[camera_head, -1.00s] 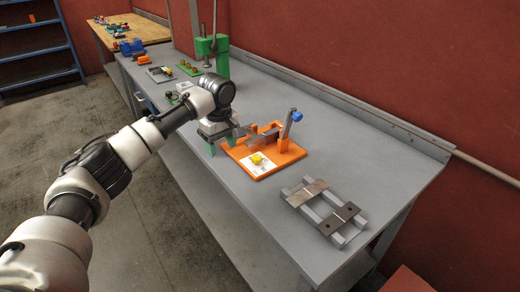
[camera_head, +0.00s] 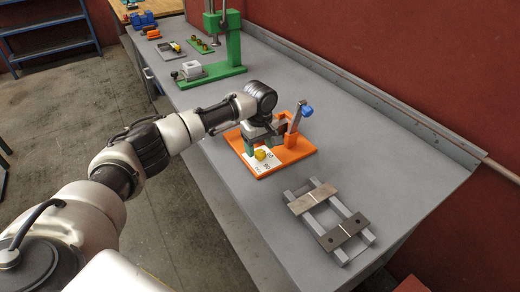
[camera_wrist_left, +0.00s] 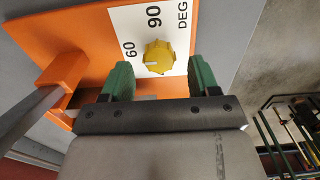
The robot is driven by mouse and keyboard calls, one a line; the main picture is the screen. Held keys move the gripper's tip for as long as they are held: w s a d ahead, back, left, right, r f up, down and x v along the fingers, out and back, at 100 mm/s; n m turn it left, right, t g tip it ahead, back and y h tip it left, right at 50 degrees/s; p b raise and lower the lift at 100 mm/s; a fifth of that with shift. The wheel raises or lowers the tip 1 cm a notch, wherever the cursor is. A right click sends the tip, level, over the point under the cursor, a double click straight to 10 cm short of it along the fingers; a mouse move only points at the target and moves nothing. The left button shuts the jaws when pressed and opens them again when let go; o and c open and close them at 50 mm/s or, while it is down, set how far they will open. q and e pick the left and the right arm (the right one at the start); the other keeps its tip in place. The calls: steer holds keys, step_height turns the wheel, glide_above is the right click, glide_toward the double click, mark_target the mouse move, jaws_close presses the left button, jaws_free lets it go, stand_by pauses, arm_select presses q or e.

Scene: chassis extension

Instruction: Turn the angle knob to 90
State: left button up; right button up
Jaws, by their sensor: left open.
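The orange angle fixture (camera_head: 300,150) stands on the grey bench, with a white dial plate (camera_head: 254,164) and a yellow knob (camera_head: 263,154) on it. In the left wrist view the faceted yellow knob (camera_wrist_left: 159,58) sits on the white plate near the printed numbers 60 and 90. A faint light mark shows on the knob's left side; its exact reading is unclear. My left gripper (camera_wrist_left: 160,80) is open, its green fingers on either side of the knob's near edge, apart from it. In the head view the gripper (camera_head: 258,146) is over the fixture. My right gripper is not in view.
A blue-tipped lever (camera_head: 300,113) rises at the fixture's back right. A metal rack with plates (camera_head: 328,218) lies to the near right. A green press (camera_head: 225,60) stands farther back on the bench. The bench between fixture and right edge is clear.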

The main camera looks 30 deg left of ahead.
arm_select(q)
steer(key=shift+f, duration=1.1)
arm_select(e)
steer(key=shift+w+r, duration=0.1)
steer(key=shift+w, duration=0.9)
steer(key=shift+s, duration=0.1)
